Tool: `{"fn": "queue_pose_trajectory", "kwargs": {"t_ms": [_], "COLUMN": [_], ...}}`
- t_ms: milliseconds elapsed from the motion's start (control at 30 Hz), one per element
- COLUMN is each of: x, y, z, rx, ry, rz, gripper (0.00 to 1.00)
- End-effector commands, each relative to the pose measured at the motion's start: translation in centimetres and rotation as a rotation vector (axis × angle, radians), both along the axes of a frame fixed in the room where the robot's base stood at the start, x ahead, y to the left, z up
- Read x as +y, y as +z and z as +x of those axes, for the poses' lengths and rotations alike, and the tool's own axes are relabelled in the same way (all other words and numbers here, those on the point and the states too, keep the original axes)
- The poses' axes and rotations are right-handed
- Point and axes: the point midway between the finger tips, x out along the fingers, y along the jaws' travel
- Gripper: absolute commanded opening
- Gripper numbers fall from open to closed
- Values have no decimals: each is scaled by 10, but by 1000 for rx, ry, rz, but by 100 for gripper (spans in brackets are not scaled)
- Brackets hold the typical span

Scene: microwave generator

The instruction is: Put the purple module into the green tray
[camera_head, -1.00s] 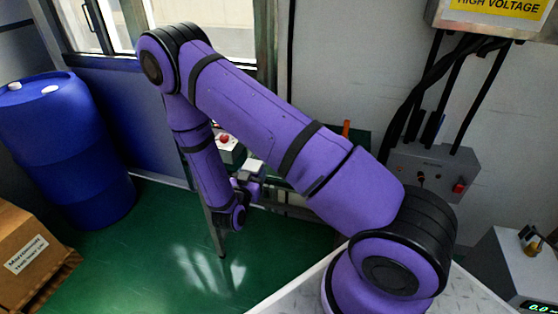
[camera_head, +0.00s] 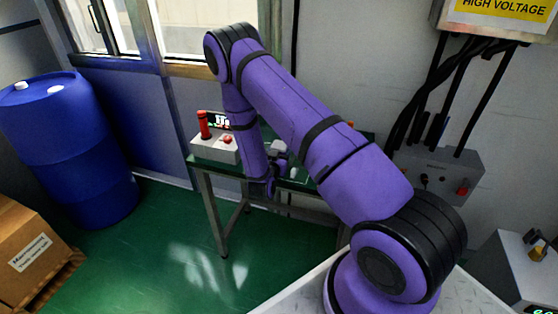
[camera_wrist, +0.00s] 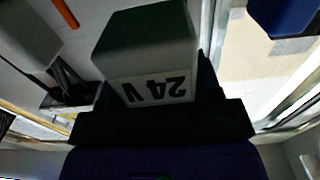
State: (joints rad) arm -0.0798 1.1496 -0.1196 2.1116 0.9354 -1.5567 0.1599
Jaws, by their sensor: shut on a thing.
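My gripper (camera_wrist: 157,88) is shut on a pale grey block (camera_wrist: 150,65) with a dark green face and a "24 V" label that reads upside down in the wrist view. In the head view my gripper (camera_head: 276,163) is beside the workbench (camera_head: 207,163), and a small pale shape by it appears to be the same block. I cannot make out a purple module apart from my own purple arm. I cannot make out the green tray; my arm hides much of the bench.
A blue barrel (camera_head: 65,150) and a cardboard box (camera_head: 28,248) stand at left. A wall box with cables (camera_head: 440,175) is at right. Green floor is clear in front.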

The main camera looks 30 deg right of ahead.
Motion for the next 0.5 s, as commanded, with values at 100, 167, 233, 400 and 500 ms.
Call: {"fn": "queue_pose_trajectory", "kwargs": {"t_ms": [100,167,233,400,500], "x": [2,2,2,2,2], "y": [-22,-28,-31,-30,-31], "z": [-1,-1,-1,-1,-1], "rx": [5,3,3,3,3], "ry": [2,2,1,2,2], "rz": [2,3,2,2,2], "gripper": [28,28,28,28,28]}}
